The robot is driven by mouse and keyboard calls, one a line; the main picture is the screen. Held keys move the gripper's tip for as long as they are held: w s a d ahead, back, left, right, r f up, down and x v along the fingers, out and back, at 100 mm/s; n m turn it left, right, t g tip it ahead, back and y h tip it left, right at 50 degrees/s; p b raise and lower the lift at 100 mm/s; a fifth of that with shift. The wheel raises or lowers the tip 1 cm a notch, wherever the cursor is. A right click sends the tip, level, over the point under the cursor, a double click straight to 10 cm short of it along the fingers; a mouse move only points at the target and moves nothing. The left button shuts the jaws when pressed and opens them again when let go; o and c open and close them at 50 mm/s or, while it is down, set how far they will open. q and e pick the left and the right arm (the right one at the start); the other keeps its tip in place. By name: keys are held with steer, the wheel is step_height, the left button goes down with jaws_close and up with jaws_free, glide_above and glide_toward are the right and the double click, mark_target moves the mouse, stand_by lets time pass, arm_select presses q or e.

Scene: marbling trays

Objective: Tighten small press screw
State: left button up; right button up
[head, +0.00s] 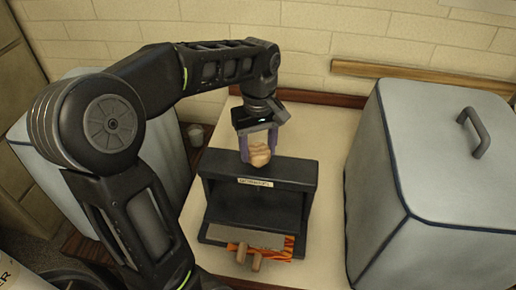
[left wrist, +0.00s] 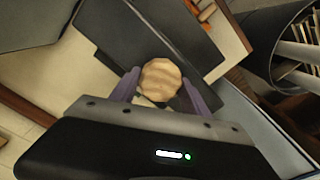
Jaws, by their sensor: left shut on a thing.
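The small press (head: 262,170) is a dark frame with a pale label on its top beam, standing on a cream tabletop. Its screw knob (head: 260,156) is light wood with a lobed edge and sits above the beam. My left gripper (head: 259,146) comes down from above, with its purple fingers shut on the knob from both sides. In the left wrist view the knob (left wrist: 161,79) lies between the two fingers, over the dark beam (left wrist: 150,40). The screw's shaft is hidden. A grey plate (head: 245,236) lies in the press over orange patterned material (head: 289,246). My right gripper is not in view.
A large grey covered box (head: 440,150) with a handle stands to the right of the press. Another grey box (head: 150,170) is on the left, behind my arm. A wooden strip (head: 420,75) runs along the brick wall.

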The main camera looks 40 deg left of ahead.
arm_select(q)
steer(key=m, duration=0.4)
steer(key=shift+m, duration=0.3)
steer(key=m, duration=0.4)
steer(key=shift+w+m, duration=0.1)
steer(key=shift+m, duration=0.2)
steer(key=m, duration=0.4)
steer(key=shift+d+m, duration=0.1)
steer(key=shift+m, duration=2)
steer(key=o, duration=1.4)
steer(key=shift+b, duration=0.3)
